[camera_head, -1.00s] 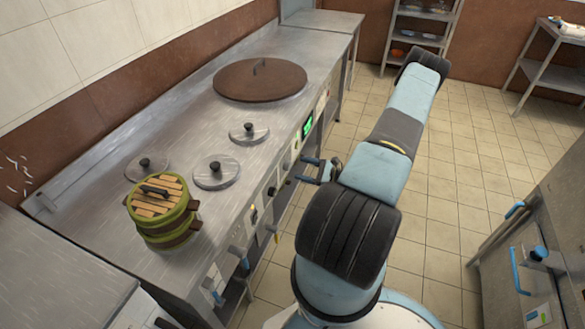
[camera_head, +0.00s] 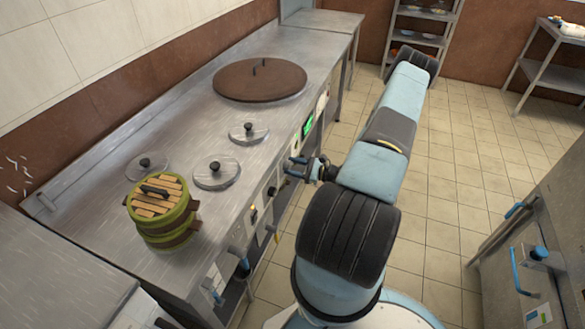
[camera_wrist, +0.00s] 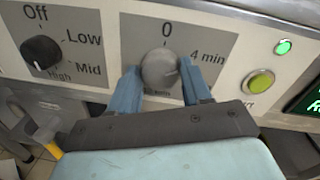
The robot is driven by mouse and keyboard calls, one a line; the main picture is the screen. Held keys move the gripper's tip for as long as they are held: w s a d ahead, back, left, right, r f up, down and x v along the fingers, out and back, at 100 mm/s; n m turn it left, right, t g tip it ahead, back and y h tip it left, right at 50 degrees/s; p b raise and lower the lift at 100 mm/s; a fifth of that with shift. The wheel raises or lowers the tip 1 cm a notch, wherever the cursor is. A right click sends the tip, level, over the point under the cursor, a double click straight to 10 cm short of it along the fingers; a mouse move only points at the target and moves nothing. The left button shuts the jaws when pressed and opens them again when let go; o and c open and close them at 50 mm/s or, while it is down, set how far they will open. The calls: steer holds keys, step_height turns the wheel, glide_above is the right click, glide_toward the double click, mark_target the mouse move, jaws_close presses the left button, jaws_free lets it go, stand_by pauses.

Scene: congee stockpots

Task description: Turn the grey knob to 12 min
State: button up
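The grey knob (camera_wrist: 160,68) is round and sits on a grey dial plate (camera_wrist: 210,38) on the stove's front panel. The plate reads 0 above the knob and 4 min to its right; lettering below is partly hidden. I cannot clearly read where the knob points. My gripper (camera_wrist: 160,78) has its two blue fingers apart, one on each side of the knob, with small gaps apparent; firm contact cannot be made out. In the head view my gripper (camera_head: 294,167) is at the front panel and the knob is hidden there.
A black knob (camera_wrist: 41,52) marked Off, Low, Mid and High is to the left. A green button (camera_wrist: 260,82), a green light (camera_wrist: 283,47) and a display (camera_wrist: 308,98) are to the right. A steamer (camera_head: 162,212) and lids stand on the steel counter (camera_head: 190,120).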

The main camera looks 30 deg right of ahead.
steer(key=c, duration=0.4)
steer(key=shift+a, duration=0.35)
steer(key=shift+c, duration=0.7)
steer(key=shift+d, duration=0.25)
steer(key=shift+m, duration=0.4)
steer(key=m, duration=0.4)
steer(key=shift+f+m, duration=0.1)
steer(key=shift+m, duration=0.2)
steer(key=m, duration=0.6)
steer(key=shift+d+f+m+t, duration=0.1)
steer(key=shift+m+t, duration=0.3)
steer(key=m, duration=0.6)
steer(key=shift+m+t, duration=0.3)
steer(key=shift+m, duration=0.1)
steer(key=m+h, duration=0.1)
steer(key=m, duration=0.5)
steer(key=shift+s+f, duration=0.1)
steer(key=shift+f, duration=0.05)
steer(key=shift+d+m, duration=0.1)
steer(key=shift+m, duration=0.2)
